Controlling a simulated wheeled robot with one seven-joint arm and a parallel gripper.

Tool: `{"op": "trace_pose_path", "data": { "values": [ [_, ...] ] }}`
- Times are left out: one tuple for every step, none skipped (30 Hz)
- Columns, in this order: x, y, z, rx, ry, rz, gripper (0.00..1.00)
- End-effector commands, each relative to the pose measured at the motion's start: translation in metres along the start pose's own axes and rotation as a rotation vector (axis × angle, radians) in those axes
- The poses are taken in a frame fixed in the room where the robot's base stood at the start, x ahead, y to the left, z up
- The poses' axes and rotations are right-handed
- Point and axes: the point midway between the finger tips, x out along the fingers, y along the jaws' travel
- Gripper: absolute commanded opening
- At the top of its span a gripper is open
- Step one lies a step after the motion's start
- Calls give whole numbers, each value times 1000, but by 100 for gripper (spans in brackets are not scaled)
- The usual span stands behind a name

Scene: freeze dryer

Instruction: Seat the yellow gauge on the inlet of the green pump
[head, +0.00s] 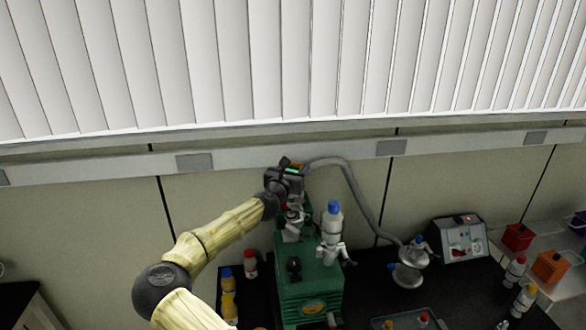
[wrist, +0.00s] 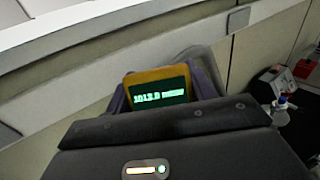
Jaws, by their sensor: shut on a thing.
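The yellow gauge (wrist: 183,71) shows in the wrist view as an orange-yellow rim around a dark screen with green digits. My gripper (wrist: 161,92) is shut on it, with a finger at each side. In the head view my gripper (head: 287,180) is above the rear of the green pump (head: 310,289), and little of the gauge (head: 292,169) shows there. Metal fittings (head: 293,222) stand on the pump just below my gripper. My gripper hides the top of them, so I cannot tell whether the gauge touches the inlet.
A grey hose (head: 357,190) arches from behind my gripper to a metal vessel (head: 407,274). Bottles (head: 228,281) stand left of the pump. A control box (head: 459,239) is farther right.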

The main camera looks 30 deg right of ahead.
Motion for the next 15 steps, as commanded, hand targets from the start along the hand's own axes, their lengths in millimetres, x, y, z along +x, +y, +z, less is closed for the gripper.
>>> {"op": "trace_pose_path", "data": {
  "values": [
    [0, 0, -5, 0, 0, 0, 28],
    [0, 0, -7, 0, 0, 1, 28],
    [0, 1, -10, 1, 0, 1, 28],
    [-1, 1, -12, 1, 0, 2, 28],
    [-1, 2, -14, 0, 0, 3, 28],
    [-1, 2, -18, 0, 0, 4, 28],
    [-2, 2, -20, 0, 0, 4, 28],
    [-2, 2, -23, 1, 0, 4, 28],
    [-2, 2, -26, 1, -1, 4, 28],
    [-1, 2, -28, 1, -1, 4, 28],
    [-1, 2, -31, 0, 0, 4, 28],
    [-1, 2, -34, -1, 0, 4, 28],
    [-1, 2, -37, -1, 0, 4, 28],
    [-1, 2, -39, -1, 0, 4, 28],
    [-1, 2, -42, 0, 0, 4, 28]
  ]
}}
